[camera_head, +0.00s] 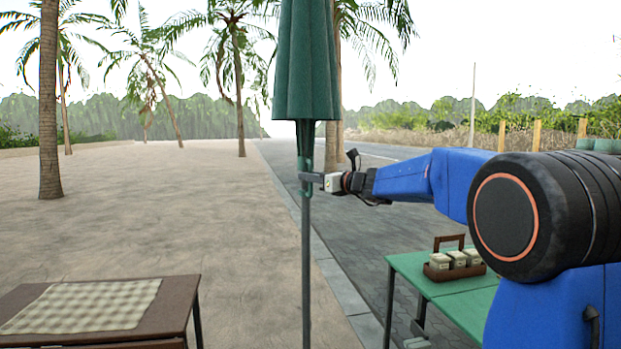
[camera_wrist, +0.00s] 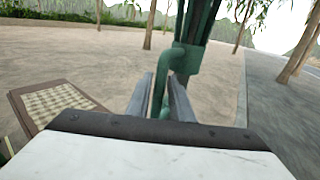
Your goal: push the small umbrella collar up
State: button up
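The closed green umbrella (camera_head: 306,65) stands upright on a thin grey pole (camera_head: 306,270). The small green collar (camera_head: 304,188) sits around the pole below the canopy's lower edge; it also shows in the wrist view (camera_wrist: 188,61), with a curved green handle running down from its left side. My gripper (camera_head: 312,178) reaches in from the right at the collar's height. In the wrist view its two grey fingers (camera_wrist: 165,92) stand close on either side of the handle and look shut on it. The handle's lower end is partly hidden by the fingers and palm.
A brown table (camera_head: 180,300) with a checked cloth (camera_head: 85,306) stands at the lower left. A green table (camera_head: 415,268) at the lower right carries a wooden caddy (camera_head: 438,272) with pale containers. Palm trees stand behind. The paving around the pole looks clear.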

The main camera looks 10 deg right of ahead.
grip_shut()
notch_tip(320, 180, up, 29)
dwell(0.3)
grip_release()
jog(key=v, duration=1.7)
jog(key=shift+s+d+f, duration=0.15)
